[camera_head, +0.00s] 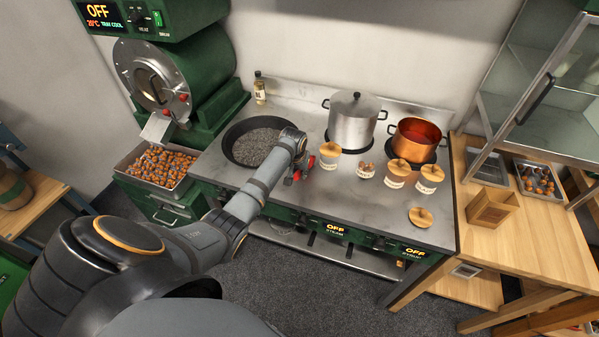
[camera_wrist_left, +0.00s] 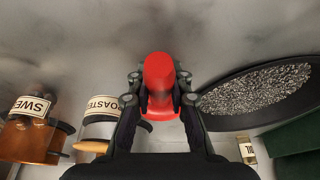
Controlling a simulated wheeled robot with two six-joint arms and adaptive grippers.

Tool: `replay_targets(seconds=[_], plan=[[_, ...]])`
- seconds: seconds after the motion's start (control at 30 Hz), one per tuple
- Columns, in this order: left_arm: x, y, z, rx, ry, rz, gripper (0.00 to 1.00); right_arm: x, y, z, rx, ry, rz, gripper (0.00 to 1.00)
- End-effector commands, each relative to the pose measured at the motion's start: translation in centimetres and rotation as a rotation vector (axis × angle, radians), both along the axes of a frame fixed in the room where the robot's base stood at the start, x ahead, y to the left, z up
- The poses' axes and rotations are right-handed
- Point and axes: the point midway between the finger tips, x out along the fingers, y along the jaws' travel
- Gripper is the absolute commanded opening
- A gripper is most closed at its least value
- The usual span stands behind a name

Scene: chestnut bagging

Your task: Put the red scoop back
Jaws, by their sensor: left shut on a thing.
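My left gripper (camera_head: 302,172) is over the steel worktop (camera_head: 345,205), just right of the dark pan. It is shut on the red scoop (camera_head: 309,165), of which only small red parts show in the head view. In the left wrist view, the red scoop (camera_wrist_left: 158,75) stands between the two fingers of the left gripper (camera_wrist_left: 160,100), with smooth red plastic facing the camera. Its far side is hidden, and I cannot tell whether it touches the worktop. My right gripper is not in view.
The dark pan (camera_head: 231,158) of grey grit lies left of the gripper. Several labelled jars, one with a wooden lid (camera_head: 327,148), stand right of it. Behind are a steel pot (camera_head: 352,125) and a copper pot (camera_head: 416,138). The worktop's front middle is clear.

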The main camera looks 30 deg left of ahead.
Motion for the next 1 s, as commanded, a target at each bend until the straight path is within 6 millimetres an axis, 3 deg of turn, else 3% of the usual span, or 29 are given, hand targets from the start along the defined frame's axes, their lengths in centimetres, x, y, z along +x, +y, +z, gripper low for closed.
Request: replay_targets(seconds=[0.17, 0.2, 0.4, 0.77, 1.0], plan=[[0.0, 0.0, -0.4, 0.000, 0.000, 0.000, 0.00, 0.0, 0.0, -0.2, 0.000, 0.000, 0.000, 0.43], [0.0, 0.0, -0.4, 0.000, -0.001, 0.000, 0.22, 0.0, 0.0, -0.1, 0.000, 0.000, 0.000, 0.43], [0.0, 0.0, -0.4, 0.000, -0.001, 0.000, 0.46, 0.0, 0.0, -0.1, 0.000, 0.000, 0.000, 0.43], [-0.2, 0.0, 0.4, 0.000, -0.002, 0.000, 0.46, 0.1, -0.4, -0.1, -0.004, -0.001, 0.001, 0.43], [-1.7, -0.5, 5.5, 0.002, -0.005, -0.002, 0.46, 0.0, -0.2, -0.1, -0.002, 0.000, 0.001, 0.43]])
